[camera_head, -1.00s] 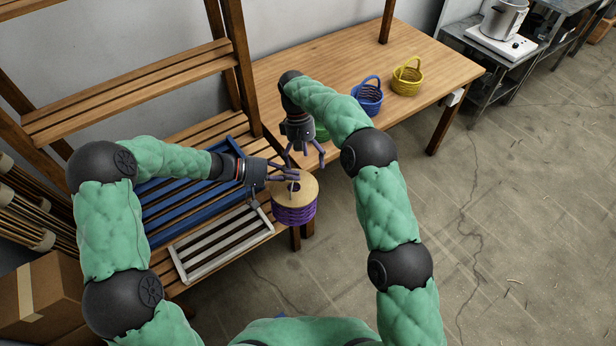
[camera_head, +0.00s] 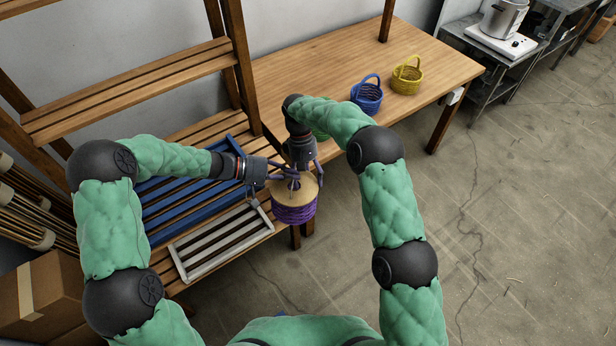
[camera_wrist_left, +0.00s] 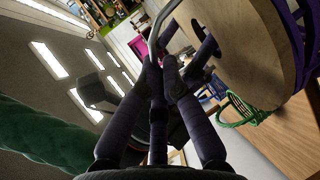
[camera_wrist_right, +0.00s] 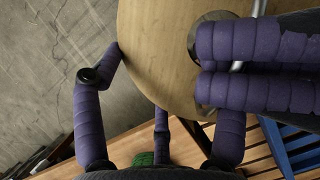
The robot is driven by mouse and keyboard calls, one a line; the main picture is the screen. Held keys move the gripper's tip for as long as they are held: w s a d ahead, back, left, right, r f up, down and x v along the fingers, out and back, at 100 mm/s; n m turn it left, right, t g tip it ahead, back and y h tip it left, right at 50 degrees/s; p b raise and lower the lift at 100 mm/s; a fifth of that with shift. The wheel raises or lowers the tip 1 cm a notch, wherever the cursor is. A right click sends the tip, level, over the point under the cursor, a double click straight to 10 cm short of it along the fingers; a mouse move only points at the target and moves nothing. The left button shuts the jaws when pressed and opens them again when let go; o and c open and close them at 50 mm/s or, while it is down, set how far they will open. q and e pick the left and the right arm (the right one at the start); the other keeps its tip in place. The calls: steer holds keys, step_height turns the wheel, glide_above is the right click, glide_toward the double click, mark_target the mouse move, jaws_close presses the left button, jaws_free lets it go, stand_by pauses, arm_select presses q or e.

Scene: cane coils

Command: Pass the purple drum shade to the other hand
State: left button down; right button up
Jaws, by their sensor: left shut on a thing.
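The purple drum shade (camera_head: 295,214) has a round pale wooden top and purple banded sides. It is held upright in front of the slatted bench's right end. My left gripper (camera_head: 287,175) is shut on the thin metal fitting at the middle of the shade's top, seen as a rod in the left wrist view. My right gripper (camera_head: 303,180) is just above the shade, its fingers open and spread over the wooden top (camera_wrist_right: 160,55). In the right wrist view one finger is at the disc's edge; contact is unclear. The left gripper's purple fingers partly hide the fitting.
A blue tray (camera_head: 193,206) and a white slatted tray (camera_head: 182,268) lie on the slatted bench. A blue basket (camera_head: 368,97) and a yellow basket (camera_head: 407,78) stand on the wooden table; a green basket (camera_head: 320,132) is mostly behind my right arm. Open floor lies to the right.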

arm_select(q)
steer(key=shift+a, duration=0.1)
arm_select(e)
steer(key=shift+d, duration=0.1)
steer(key=c, duration=0.3)
arm_select(q)
steer(key=c, duration=1.6)
jaws_free()
arm_select(e)
steer(key=shift+c, duration=0.4)
arm_select(q)
steer(key=shift+o, duration=1.3)
arm_select(e)
steer(key=c, duration=0.3)
